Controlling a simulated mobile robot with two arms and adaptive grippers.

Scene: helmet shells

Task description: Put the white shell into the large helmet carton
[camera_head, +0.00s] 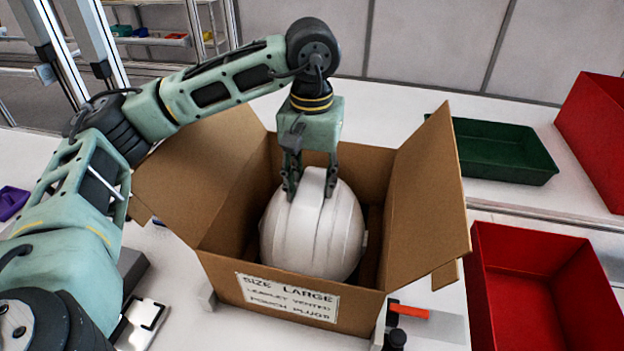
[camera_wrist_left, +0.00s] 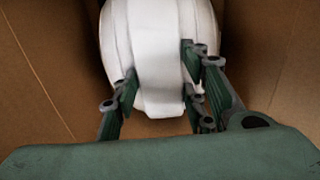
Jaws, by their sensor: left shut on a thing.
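The white shell (camera_head: 325,235) is inside the open large helmet carton (camera_head: 222,240), a brown box labelled "SIZE LARGE". My left gripper (camera_head: 311,183) reaches down into the carton from above and is shut on the shell's raised central ridge. In the left wrist view the two fingers (camera_wrist_left: 160,90) sit on either side of the ridge of the white shell (camera_wrist_left: 150,40), with the carton's brown walls (camera_wrist_left: 40,75) around it. The shell's underside is hidden, so I cannot tell whether it touches the carton floor. My right gripper is not in view.
The carton's side flaps stand open to left and right. A dark green tray (camera_head: 500,176) lies at the back right. A red bin (camera_head: 476,300) stands at the right, and another red bin (camera_head: 590,135) behind it. An orange-handled item (camera_head: 409,311) lies by the carton's front right corner.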

